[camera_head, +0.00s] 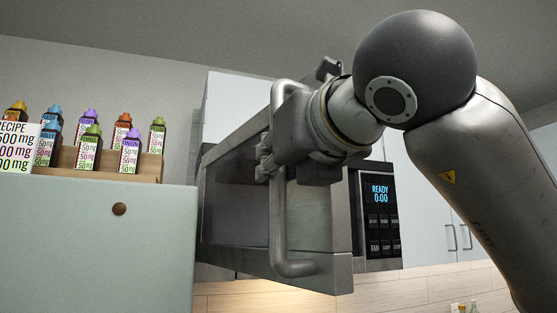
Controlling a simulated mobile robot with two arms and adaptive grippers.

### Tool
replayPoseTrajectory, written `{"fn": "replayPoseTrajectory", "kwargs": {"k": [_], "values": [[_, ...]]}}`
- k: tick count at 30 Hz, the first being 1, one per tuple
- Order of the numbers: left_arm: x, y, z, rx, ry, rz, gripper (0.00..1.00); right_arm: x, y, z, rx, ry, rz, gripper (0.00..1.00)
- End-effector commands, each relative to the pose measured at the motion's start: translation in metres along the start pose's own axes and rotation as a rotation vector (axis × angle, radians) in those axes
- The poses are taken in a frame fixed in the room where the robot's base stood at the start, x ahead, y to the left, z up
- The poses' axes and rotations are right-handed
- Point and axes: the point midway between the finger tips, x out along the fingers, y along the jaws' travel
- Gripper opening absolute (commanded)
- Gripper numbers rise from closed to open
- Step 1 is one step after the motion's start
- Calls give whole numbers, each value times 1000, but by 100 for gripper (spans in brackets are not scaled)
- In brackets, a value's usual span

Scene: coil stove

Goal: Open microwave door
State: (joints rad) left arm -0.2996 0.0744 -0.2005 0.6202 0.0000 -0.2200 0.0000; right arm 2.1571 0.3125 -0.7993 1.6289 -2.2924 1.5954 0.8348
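The microwave door (312,218) is a steel-framed panel with a dark window, in the middle of the head view. It stands ajar, its right side swung out toward me in front of the control panel (381,218). A long vertical bar handle (278,225) is on the door. My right gripper (276,160) is at the upper half of the handle, with its fingers around the bar; it looks shut on it, though the contact is partly hidden. The inside of the microwave is hidden behind the door. My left gripper is not in view.
A pale green cabinet (95,245) stands close on the left, with a wooden rack (150,167) of small labelled bottles (130,152) and a recipe card (18,148) on top. Light cabinets (450,215) are behind on the right. A lit tiled wall (400,295) shows below the microwave.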

Motion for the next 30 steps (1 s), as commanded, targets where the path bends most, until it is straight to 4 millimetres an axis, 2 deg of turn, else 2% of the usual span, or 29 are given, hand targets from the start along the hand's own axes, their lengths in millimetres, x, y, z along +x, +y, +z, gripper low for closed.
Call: {"fn": "replayPoseTrajectory", "kwargs": {"k": [1,6,17,23,30], "values": [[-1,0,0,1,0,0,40,-2,-1,5,3,-14,-1,21],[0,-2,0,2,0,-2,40,-1,-1,3,2,-9,0,41],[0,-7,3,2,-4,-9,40,-5,0,2,2,-5,0,41],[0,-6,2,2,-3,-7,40,-36,0,2,0,-8,1,41],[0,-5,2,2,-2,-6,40,-88,0,2,1,-10,0,41]]}}
